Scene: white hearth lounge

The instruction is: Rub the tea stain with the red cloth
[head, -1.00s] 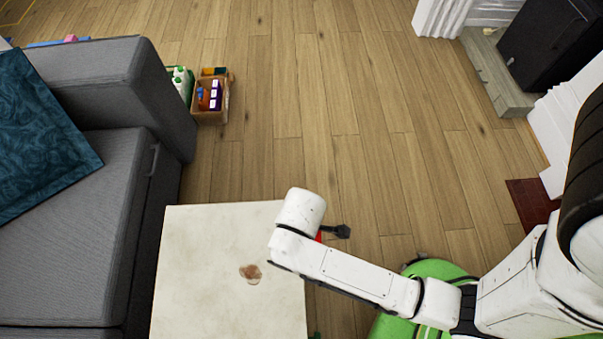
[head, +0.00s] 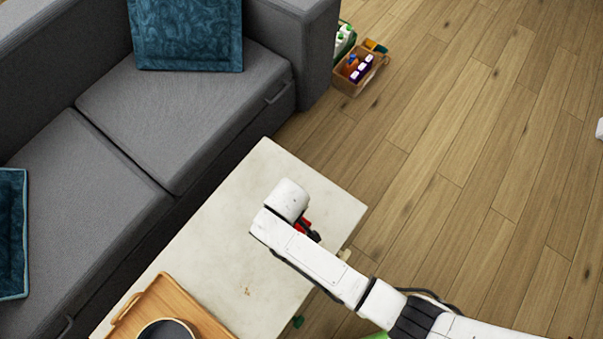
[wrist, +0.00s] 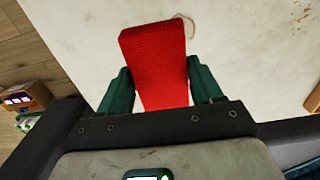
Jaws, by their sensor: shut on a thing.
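The red cloth (wrist: 158,62) is pinched between the two green fingers of my gripper (wrist: 156,80) in the wrist view, spread flat over the pale table. Only a little red cloth (head: 305,224) shows in the head view, beside my gripper (head: 313,235), over the far part of the table (head: 262,165). I cannot tell whether the cloth touches the top. A thin brown curved mark (wrist: 191,24) shows past the cloth's edge; it may be part of the tea stain. The rest of the stain is hidden by my arm and the cloth.
A wooden tray (head: 192,306) with a dark bowl (head: 167,331) stands at the table's near end. A grey sofa (head: 180,110) runs along the table's left side. A box of bottles (head: 358,78) stands on the floor beyond. Open wooden floor (head: 460,190) lies to the right.

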